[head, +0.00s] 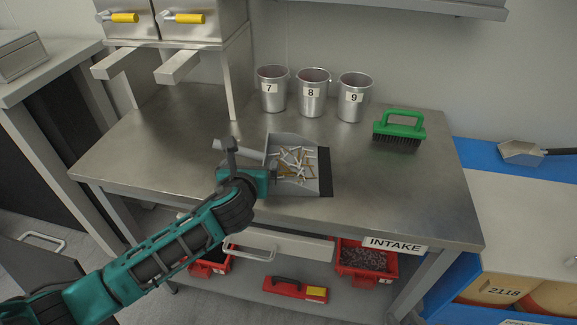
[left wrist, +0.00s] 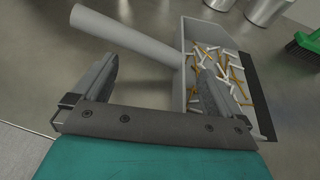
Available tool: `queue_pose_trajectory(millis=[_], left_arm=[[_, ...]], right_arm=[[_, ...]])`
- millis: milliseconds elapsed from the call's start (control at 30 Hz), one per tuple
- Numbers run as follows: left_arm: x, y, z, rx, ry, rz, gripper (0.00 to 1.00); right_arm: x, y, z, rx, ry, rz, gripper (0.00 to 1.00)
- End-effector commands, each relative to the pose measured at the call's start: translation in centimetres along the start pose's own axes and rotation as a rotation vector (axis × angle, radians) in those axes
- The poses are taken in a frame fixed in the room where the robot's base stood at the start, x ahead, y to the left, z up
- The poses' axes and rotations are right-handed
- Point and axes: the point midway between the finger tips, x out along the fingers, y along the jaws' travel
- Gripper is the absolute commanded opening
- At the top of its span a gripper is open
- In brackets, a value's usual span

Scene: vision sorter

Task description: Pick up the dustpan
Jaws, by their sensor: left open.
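The grey dustpan (head: 283,138) lies on the metal table and holds many small white and orange-yellow sticks. Its round grey handle points left. My left gripper (head: 250,156) is open and empty at the dustpan's left side, close to the handle, and partly hides the dustpan. In the left wrist view, the dustpan's handle (left wrist: 128,37) runs from the upper left to the pan, beyond and between the two open fingers (left wrist: 158,75). The right finger overlaps the pan's left edge. I cannot tell whether it touches. My right gripper is not in view.
Metal cups numbered 7 (head: 272,95), 8 (head: 312,98) and 9 (head: 354,103) stand at the back. A green brush (head: 400,130) stands at the right. A metal dispenser rack (head: 235,80) stands at the left. A scoop (head: 521,152) lies on the blue surface. The table's front right is clear.

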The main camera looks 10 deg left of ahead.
Motion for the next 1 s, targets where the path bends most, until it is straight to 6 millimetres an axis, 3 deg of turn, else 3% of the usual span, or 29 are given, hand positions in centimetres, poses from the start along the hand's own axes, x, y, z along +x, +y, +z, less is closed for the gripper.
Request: queue_pose_trajectory(millis=[100,367,1000], left_arm=[[1.14,0.00,-0.05,-0.001,0.000,0.000,1.00],[1.32,0.00,0.01,0.000,0.000,0.000,1.00],[1.30,0.03,-0.04,0.001,0.001,0.000,0.40]], right_arm=[[0.18,0.00,0.27,0.000,0.000,0.000,0.38],[0.16,0.00,0.24,0.000,0.000,0.000,0.38],[0.17,-0.02,0.22,-0.001,0.000,0.000,0.38]])
